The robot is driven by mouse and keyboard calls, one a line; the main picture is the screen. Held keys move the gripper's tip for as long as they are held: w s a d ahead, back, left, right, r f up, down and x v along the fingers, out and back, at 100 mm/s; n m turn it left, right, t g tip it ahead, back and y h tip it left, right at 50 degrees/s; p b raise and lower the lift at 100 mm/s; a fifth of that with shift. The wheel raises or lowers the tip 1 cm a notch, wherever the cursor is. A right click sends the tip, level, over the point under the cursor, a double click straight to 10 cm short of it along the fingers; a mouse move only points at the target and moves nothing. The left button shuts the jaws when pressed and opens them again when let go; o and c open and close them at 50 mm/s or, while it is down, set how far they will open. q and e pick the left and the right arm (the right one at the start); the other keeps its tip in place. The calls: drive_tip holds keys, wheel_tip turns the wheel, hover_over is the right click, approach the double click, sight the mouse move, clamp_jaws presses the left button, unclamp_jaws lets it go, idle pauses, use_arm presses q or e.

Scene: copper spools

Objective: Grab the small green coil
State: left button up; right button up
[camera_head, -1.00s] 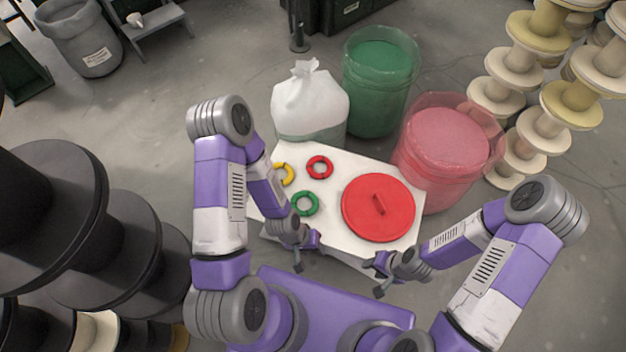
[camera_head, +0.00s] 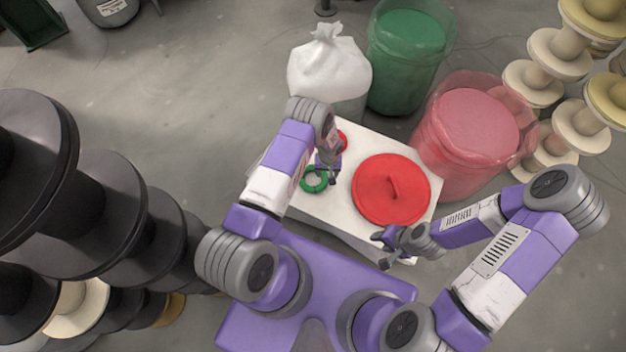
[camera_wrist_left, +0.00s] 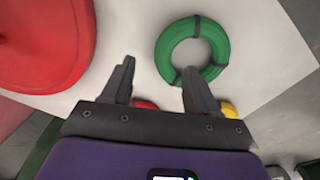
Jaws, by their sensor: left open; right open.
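The small green coil (camera_head: 314,180) lies flat on the white table (camera_head: 322,208). In the left wrist view the green coil (camera_wrist_left: 160,58) has dark bands around it. My left gripper (camera_head: 330,178) is over the table at the coil's right side in the head view. In the wrist view the open left gripper (camera_wrist_left: 160,72) has one fingertip close to the coil's near edge, and nothing is between its fingers. Whether that fingertip touches the coil cannot be told. My right gripper (camera_head: 382,250) is open and empty near the table's front right edge.
A red round lid (camera_head: 380,200) with a handle lies on the table's right. A red coil (camera_head: 342,141) is partly hidden behind my left arm; a yellow coil (camera_wrist_left: 229,110) shows only partly. A white bag (camera_head: 328,70), green bin (camera_head: 400,80) and red bin (camera_head: 465,150) stand behind.

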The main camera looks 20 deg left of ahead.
sight(325, 178)
use_arm(q)
wheel_tip(325, 178, down, 3)
drive_tip(key=shift+w+a+r+b, duration=0.1)
drive_tip(key=shift+w+b, duration=0.05)
drive_tip(key=shift+b, duration=0.4)
drive_tip(key=f+b, duration=0.1)
drive_tip(key=f, duration=0.2)
drive_tip(key=f+b, duration=0.1)
drive_tip(key=f, duration=0.1)
drive_tip(key=shift+w+a+b, duration=0.1)
drive_tip(key=shift+a+b, duration=0.2)
drive_tip(key=shift+a, duration=0.1)
drive_tip(key=shift+r, duration=0.1)
drive_tip(key=shift+c, duration=0.3)
clamp_jaws()
